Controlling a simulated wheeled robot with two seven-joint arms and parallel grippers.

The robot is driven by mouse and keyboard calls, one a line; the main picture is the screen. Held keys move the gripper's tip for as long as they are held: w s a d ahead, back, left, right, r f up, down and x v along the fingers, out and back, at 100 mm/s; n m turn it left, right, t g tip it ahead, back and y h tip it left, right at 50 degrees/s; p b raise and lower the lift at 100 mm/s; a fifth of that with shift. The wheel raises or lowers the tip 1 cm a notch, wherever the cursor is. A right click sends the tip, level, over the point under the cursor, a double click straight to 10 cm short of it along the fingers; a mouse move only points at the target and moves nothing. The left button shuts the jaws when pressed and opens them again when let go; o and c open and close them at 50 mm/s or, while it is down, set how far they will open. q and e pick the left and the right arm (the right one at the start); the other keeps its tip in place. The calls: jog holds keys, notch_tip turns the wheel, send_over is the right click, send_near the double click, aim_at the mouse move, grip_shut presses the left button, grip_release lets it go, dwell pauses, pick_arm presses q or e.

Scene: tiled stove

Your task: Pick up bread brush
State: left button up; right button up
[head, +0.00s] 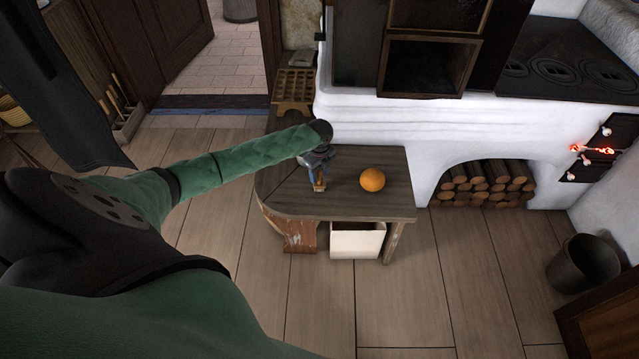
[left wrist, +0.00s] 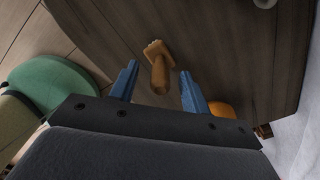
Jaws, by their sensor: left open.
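The bread brush (left wrist: 159,72) is a small tan wooden brush with a rounded handle and a wider end. It lies on the dark wooden table (head: 345,205). In the left wrist view it sits between and beyond the two blue fingers of my left gripper (left wrist: 160,88), which is open and empty. In the head view my left gripper (head: 319,172) is low over the table's left part, and the brush (head: 319,187) shows only as a small tan piece at the fingers. My right gripper is not in view.
An orange (head: 372,180) lies on the table to the right of the brush; it also shows in the left wrist view (left wrist: 222,109). The white stove wall (head: 390,120) rises behind the table. A white box (head: 357,241) stands under the table. A bucket (head: 583,264) stands at the right.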

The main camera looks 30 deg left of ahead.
pick_arm(q)
jog(key=shift+f, duration=0.15)
grip_shut()
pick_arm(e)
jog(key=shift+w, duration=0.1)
